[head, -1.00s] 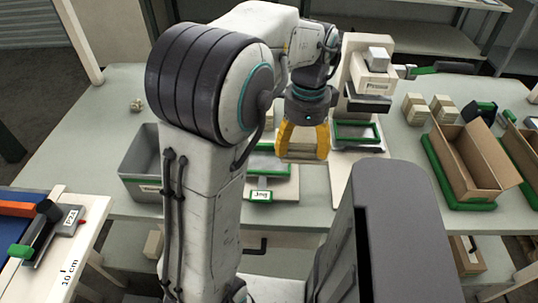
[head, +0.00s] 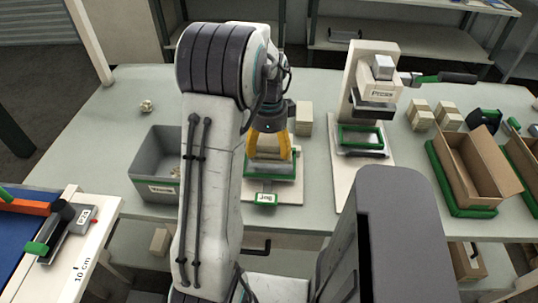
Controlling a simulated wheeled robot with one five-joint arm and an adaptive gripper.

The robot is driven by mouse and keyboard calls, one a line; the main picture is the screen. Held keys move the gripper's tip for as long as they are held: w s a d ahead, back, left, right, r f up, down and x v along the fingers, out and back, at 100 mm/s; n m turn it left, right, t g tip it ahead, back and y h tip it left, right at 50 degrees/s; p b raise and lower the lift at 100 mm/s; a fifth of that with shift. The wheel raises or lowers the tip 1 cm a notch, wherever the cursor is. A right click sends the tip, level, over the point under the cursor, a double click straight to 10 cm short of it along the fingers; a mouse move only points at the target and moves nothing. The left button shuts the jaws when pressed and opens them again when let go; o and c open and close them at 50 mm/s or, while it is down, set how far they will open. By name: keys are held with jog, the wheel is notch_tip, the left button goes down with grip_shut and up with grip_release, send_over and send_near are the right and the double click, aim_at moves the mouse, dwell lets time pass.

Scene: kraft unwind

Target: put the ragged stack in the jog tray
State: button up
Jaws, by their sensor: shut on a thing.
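My gripper (head: 270,156), with its yellow fingers pointing down, is shut on the ragged stack (head: 268,147), a pale cream stack only partly visible between the fingers. It is over the back part of the jog tray (head: 285,190), a pale tray with green edging and a green "Jog" label at its front. Fingers and stack overlap the tray's back in the picture. I cannot tell whether the stack touches the tray floor.
A grey bin (head: 150,160) stands left of the tray, partly behind my arm. A cream stack (head: 303,117) stands behind the tray. A press (head: 372,90) with a green frame is to the right. An open cardboard box (head: 478,165) sits farther right.

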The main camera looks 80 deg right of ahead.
aim_at(269, 157)
jog(key=shift+f, duration=1.9)
jog(key=shift+f, duration=0.1)
jog(key=o, duration=1.2)
jog(key=shift+o, duration=0.2)
notch_tip(269, 157, up, 12)
jog(key=shift+p, duration=0.3)
